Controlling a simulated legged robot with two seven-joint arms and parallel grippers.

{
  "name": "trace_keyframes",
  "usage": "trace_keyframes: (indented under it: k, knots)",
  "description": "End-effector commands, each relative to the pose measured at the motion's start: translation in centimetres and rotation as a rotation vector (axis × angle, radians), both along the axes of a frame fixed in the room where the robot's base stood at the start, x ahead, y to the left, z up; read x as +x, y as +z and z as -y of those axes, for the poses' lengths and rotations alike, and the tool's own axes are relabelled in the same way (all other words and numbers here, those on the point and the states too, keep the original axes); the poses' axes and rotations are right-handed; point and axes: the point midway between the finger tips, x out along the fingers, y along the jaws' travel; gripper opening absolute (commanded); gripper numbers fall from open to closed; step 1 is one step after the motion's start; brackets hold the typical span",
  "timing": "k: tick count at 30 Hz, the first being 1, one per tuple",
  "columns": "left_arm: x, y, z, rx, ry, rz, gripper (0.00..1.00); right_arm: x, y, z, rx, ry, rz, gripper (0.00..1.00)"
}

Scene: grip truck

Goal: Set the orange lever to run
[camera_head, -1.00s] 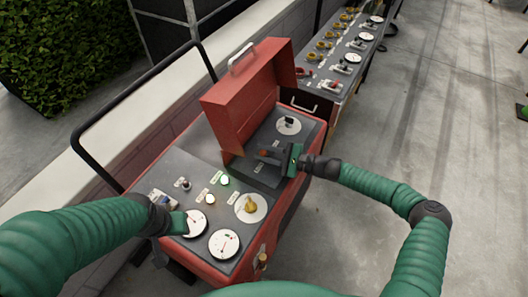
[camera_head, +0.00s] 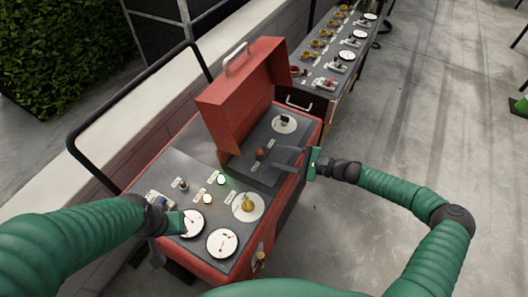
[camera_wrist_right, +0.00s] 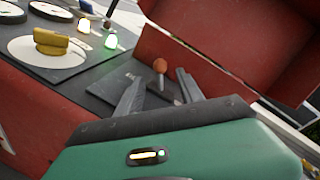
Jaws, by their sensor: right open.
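The orange lever (camera_head: 260,154) stands on the dark panel under the raised red lid of the red cart. It also shows in the right wrist view (camera_wrist_right: 160,66) as an orange ball on a short stem, beyond and between the fingertips. My right gripper (camera_head: 280,156) is open and empty, just to the right of the lever; in the right wrist view its two fingers (camera_wrist_right: 158,90) point toward the lever. A label lies on the panel by the lever, too small to read. My left gripper (camera_head: 172,224) is over the near left corner of the cart, its fingers mostly hidden.
The red lid (camera_head: 240,98) stands open behind the lever. A yellow knob (camera_head: 248,203), white gauges (camera_head: 222,243) and a lit green lamp (camera_head: 221,179) are on the near panel. A second panel (camera_head: 335,60) stands behind. Clear pavement lies to the right.

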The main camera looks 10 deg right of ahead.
Motion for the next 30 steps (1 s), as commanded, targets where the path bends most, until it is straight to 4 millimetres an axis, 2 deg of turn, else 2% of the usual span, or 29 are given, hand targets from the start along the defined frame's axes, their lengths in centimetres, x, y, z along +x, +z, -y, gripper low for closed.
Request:
trace_keyframes:
  k: [1,6,12,26,28,30]
  knots:
    - [0.0,0.1,0.0,0.000,0.000,0.000,0.36,-0.6,0.2,1.5,-0.002,-0.005,-0.001,0.45]
    - [0.0,0.3,0.0,0.000,0.000,0.000,0.36,-2.6,0.6,5.6,-0.002,-0.003,-0.001,0.45]
    - [0.0,0.3,0.0,0.000,0.000,0.000,0.36,-3.9,0.8,8.0,-0.001,0.001,0.000,0.45]
    - [0.0,0.3,0.0,0.000,0.000,0.000,0.36,-4.0,0.8,8.2,-0.001,0.001,0.000,0.45]
    - [0.0,0.5,0.0,0.000,0.000,0.000,0.36,-4.3,0.9,7.7,-0.017,0.020,-0.004,0.45]
    - [0.0,1.0,0.0,0.000,0.000,0.000,0.36,-5.3,0.8,5.9,-0.085,0.085,-0.015,0.45]
